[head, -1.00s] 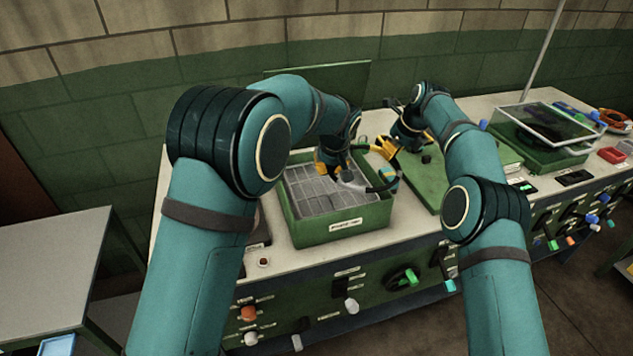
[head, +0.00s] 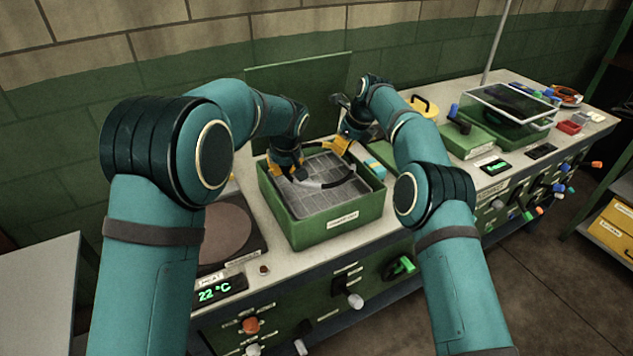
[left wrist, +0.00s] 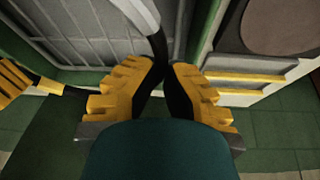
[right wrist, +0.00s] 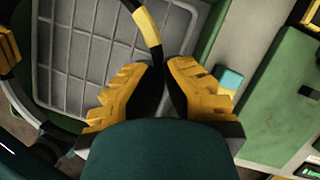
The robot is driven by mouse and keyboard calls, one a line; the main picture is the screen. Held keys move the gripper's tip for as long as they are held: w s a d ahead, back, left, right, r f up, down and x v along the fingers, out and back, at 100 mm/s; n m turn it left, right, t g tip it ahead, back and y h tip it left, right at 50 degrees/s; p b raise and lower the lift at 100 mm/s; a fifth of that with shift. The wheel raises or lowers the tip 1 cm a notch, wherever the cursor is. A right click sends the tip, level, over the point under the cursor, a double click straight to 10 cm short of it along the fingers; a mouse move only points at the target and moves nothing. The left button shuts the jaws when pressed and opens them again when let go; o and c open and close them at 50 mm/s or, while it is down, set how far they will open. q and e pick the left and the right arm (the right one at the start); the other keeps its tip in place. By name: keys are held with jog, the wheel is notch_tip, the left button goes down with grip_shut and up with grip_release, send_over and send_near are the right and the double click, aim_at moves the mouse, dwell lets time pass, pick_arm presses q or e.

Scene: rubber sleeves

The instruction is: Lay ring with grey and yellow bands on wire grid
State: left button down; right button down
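The ring (head: 325,186) is a thin dark loop over the wire grid (head: 318,200) inside a green box (head: 343,226). Its grey band (left wrist: 143,14) shows in the left wrist view and a yellow band (right wrist: 146,24) in the right wrist view. My left gripper (head: 287,166) is shut on the ring at the grid's left side; its fingers (left wrist: 165,68) pinch the dark part. My right gripper (head: 343,146) is shut on the ring near the far right side; its fingers (right wrist: 160,68) close below the yellow band. Whether the ring touches the grid I cannot tell.
A round brown plate (head: 226,230) with a 22 °C display (head: 216,291) lies left of the box. A light blue block (head: 375,168) is at the box's right side.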

aim_at(285, 187)
pick_arm(q)
jog(key=shift+d, duration=0.25)
pick_arm(e)
jog(key=shift+s+a+f, duration=0.1)
jog(key=shift+s+a, duration=0.05)
jog(key=shift+a, duration=0.1)
